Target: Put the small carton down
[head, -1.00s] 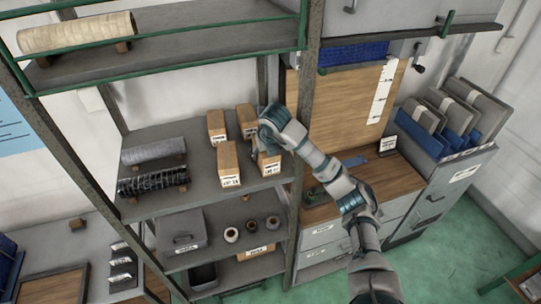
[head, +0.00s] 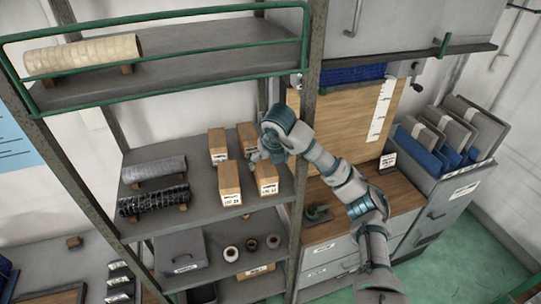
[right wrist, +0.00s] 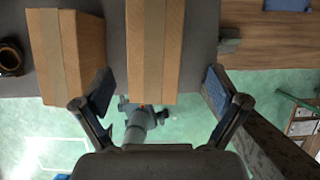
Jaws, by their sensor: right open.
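A small brown carton (head: 266,178) with a white label stands at the front right of the middle shelf in the head view. My right gripper (head: 259,156) is just behind and above it, partly against the carton behind. In the right wrist view a taped carton (right wrist: 154,45) lies ahead between the spread fingers of my right gripper (right wrist: 158,88), with a gap on both sides. The fingers are open and hold nothing. Another carton (right wrist: 67,50) is left of it in that view. My left gripper is not in view.
Several cartons share the shelf (head: 190,217), including a front-left carton (head: 228,183) and a back-left one (head: 218,147). Dark and grey rolls (head: 153,201) lie left. A shelf post (head: 304,150) stands close right of my gripper, and an upper shelf (head: 170,62) overhangs.

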